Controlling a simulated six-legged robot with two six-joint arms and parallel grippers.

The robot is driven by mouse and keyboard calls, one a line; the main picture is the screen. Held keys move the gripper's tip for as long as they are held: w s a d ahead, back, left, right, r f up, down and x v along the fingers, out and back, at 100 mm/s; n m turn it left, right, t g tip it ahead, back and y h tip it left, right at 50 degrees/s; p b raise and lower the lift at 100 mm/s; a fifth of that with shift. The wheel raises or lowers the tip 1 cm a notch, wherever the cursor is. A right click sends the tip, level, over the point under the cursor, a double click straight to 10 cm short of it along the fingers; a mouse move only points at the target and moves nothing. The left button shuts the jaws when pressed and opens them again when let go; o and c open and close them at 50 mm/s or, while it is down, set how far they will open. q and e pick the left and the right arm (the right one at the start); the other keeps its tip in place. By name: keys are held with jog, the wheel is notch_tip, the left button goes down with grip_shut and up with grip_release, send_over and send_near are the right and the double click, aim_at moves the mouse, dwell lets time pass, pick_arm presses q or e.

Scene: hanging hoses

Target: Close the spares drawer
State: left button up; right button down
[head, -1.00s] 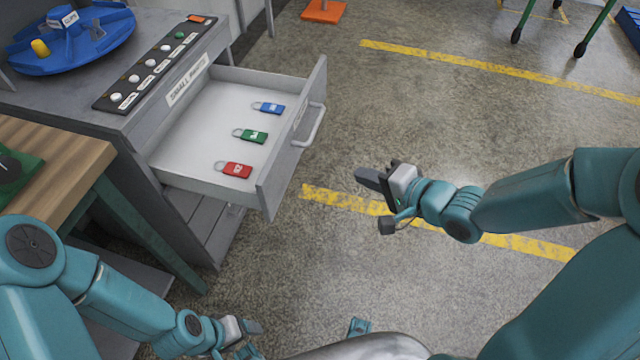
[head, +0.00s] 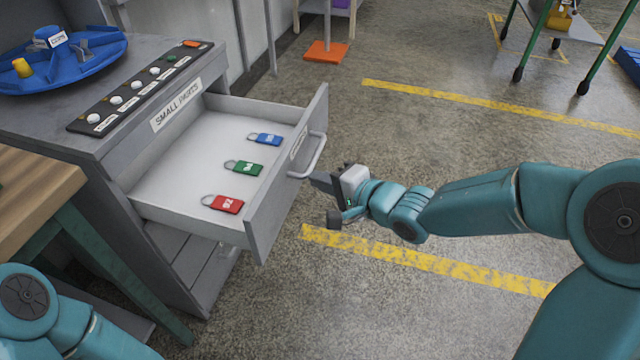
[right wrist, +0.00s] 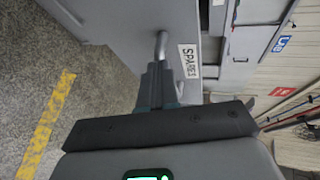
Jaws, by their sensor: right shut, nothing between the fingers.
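The spares drawer (head: 275,202) stands pulled out of a grey cabinet in the head view. Red (head: 226,204), green (head: 247,168) and blue (head: 267,139) tagged padlocks lie on its white floor. Its front carries a bar handle (head: 312,158). My right gripper (head: 322,181) is shut and empty, its tips at the drawer front just below the handle. My left gripper is out of the head view.
The cabinet top holds a button panel (head: 140,88) and a blue round tray (head: 62,62). A wooden bench (head: 38,200) stands at the left. An orange-based stand (head: 326,51) is at the back. The floor right of the drawer is clear, with yellow lines (head: 430,264).

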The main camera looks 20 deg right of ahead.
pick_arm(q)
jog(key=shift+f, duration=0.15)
pick_arm(e)
jog(key=shift+w+a+f, duration=0.1)
jog(key=shift+w+a, duration=0.1)
jog(key=shift+w, duration=0.15)
